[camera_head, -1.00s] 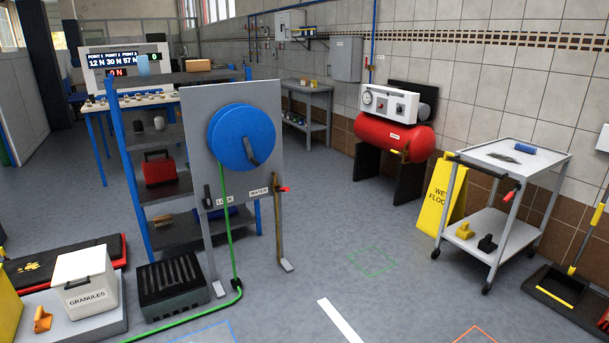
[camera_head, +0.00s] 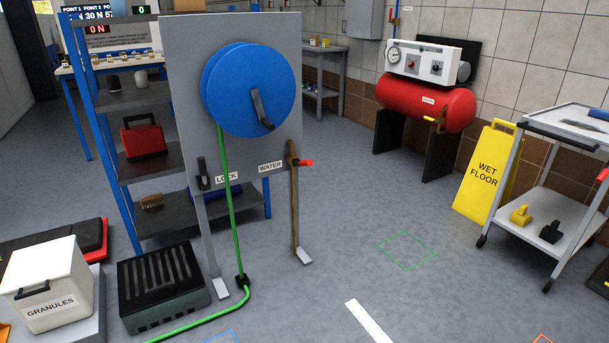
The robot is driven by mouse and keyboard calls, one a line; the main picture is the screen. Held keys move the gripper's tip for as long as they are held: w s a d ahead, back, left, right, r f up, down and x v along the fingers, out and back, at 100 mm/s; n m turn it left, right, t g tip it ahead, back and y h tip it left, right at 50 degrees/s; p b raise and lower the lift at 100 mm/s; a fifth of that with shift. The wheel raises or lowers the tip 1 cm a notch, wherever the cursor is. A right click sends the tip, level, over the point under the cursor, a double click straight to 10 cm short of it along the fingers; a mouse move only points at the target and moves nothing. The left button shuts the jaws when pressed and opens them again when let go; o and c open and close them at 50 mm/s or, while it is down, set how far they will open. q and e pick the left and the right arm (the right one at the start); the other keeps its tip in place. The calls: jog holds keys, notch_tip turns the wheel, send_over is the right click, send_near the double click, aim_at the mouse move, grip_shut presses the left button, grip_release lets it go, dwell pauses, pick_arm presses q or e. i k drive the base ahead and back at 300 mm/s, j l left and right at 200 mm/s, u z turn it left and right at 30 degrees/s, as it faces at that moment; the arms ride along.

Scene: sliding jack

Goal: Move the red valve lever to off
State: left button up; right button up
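The red valve lever (camera_head: 304,162) sticks out to the right from a brass valve at the right edge of a grey upright panel (camera_head: 287,110). It looks roughly level, beside the WATER label (camera_head: 270,166). A brown pipe (camera_head: 294,215) runs down from the valve to the panel's foot. The panel also carries a blue hose reel (camera_head: 240,85) with a dark crank, and a dark lever (camera_head: 202,173) beside the LOCK label (camera_head: 227,177). Neither of my grippers shows in the head view.
A black slotted drain box (camera_head: 163,285) and a white GRANULES bin (camera_head: 50,290) stand at the lower left. A green hose (camera_head: 234,220) drops from the reel and runs along the floor. A yellow wet floor sign (camera_head: 487,170) and a trolley (camera_head: 560,215) stand right. Floor before the panel's right side is clear.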

aim_at(303, 163)
jog(key=i+u, duration=0.15)
jog(key=i, duration=0.75)
